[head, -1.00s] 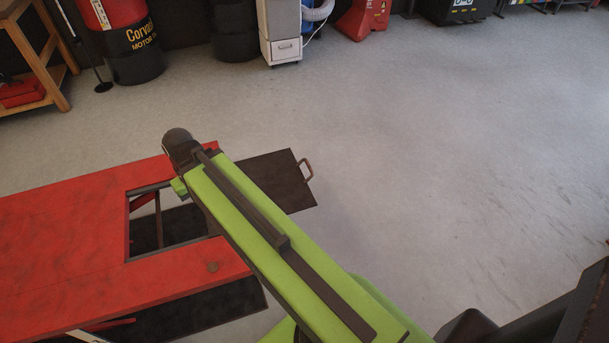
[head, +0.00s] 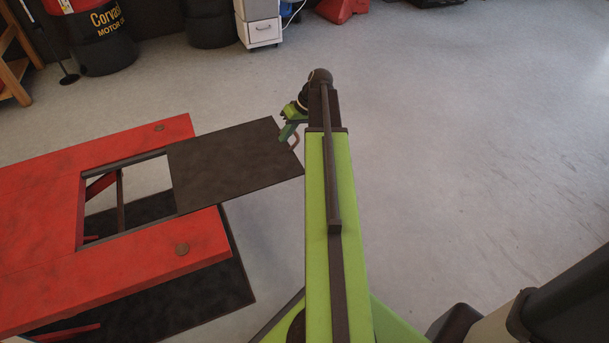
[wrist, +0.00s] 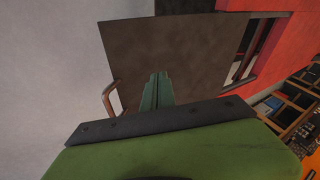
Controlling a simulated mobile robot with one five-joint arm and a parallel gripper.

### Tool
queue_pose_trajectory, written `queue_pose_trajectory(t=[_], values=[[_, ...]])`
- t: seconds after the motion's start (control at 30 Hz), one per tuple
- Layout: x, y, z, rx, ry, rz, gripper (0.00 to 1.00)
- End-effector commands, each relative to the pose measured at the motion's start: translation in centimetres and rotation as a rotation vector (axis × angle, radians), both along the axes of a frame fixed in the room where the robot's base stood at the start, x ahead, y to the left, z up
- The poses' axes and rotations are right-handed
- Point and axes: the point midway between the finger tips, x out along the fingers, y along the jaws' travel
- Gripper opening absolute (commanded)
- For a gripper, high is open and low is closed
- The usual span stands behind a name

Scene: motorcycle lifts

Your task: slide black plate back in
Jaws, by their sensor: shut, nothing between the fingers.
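The black plate (head: 235,160) sticks out of the end of the red lift (head: 130,260), leaving a rectangular opening in the lift top. The plate's inner edge lies between the lift's two red side rails. A brown handle (head: 295,142) is on its outer edge. In the wrist view the plate (wrist: 180,60) fills the middle, with the handle (wrist: 110,97) just left of my fingers. My gripper (wrist: 158,80) is shut and empty, its fingertips over or near the plate's handle edge. In the head view my gripper (head: 287,132) is beside the handle; contact cannot be told.
Open grey floor (head: 450,130) lies right of the lift. A black and red drum (head: 100,35), dark tires (head: 210,22) and a white cabinet (head: 260,25) stand at the back. A wooden shelf (head: 15,60) is at the left.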

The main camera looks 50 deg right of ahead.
Motion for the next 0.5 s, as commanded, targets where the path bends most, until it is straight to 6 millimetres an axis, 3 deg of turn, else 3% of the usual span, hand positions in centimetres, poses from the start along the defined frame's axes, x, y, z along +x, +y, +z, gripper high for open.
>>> queue_pose_trajectory(t=[0.03, 0.1, 0.2, 0.33, 0.5], values=[[-1.5, -4.7, -3.9, 0.010, -0.043, -0.034, 0.00], [-3.6, -9.0, -5.1, 0.014, -0.098, -0.060, 0.00], [-6.1, -13.0, -6.0, 0.012, -0.155, -0.084, 0.00], [-7.5, -15.0, -6.0, 0.009, -0.187, -0.095, 0.00], [-7.4, -14.9, -6.2, 0.008, -0.188, -0.094, 0.00]])
